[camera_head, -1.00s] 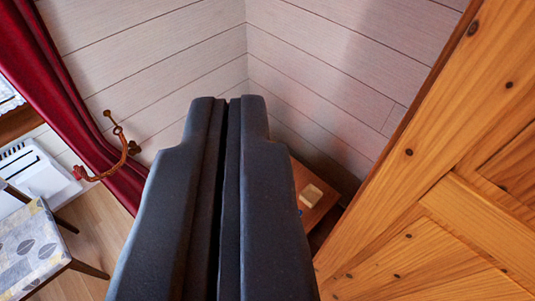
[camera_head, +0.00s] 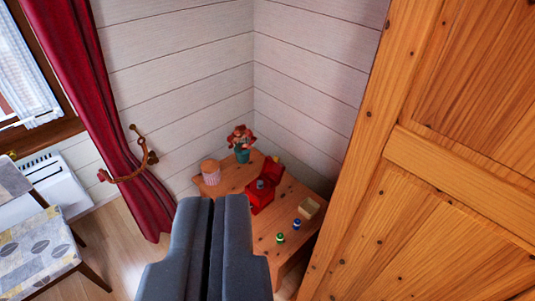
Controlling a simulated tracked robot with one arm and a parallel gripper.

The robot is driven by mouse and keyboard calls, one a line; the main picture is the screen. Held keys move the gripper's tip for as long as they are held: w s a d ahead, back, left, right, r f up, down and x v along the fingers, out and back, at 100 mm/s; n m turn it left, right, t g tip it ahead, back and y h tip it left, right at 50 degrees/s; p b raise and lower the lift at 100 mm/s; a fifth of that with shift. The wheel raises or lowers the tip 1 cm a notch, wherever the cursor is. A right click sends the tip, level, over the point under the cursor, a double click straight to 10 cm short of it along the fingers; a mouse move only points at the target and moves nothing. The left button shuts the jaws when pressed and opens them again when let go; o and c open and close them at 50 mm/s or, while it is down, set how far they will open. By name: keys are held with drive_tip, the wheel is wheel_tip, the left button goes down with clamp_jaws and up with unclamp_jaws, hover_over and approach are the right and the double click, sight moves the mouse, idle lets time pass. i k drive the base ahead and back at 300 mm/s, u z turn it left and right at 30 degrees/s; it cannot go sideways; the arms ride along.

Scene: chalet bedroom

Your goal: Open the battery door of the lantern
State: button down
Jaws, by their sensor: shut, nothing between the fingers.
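My gripper (camera_head: 216,200) is shut and empty, in the lower middle of the view, with its fingers pointing toward the low wooden table (camera_head: 235,179) in the corner. A red boxy object (camera_head: 258,198) with a raised red part and a small grey-blue thing at it stands on the table, just beyond and right of my fingertips. It may be the lantern; I cannot make out a battery door. My gripper appears apart from it and covers the table's near left part.
A wooden wardrobe (camera_head: 430,160) stands close on the right; a chair (camera_head: 40,245) at left.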

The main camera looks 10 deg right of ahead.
sight(273, 171)
drive_tip(key=u, duration=0.55)
drive_tip(key=i, duration=2.6)
drive_tip(key=z, duration=0.65)
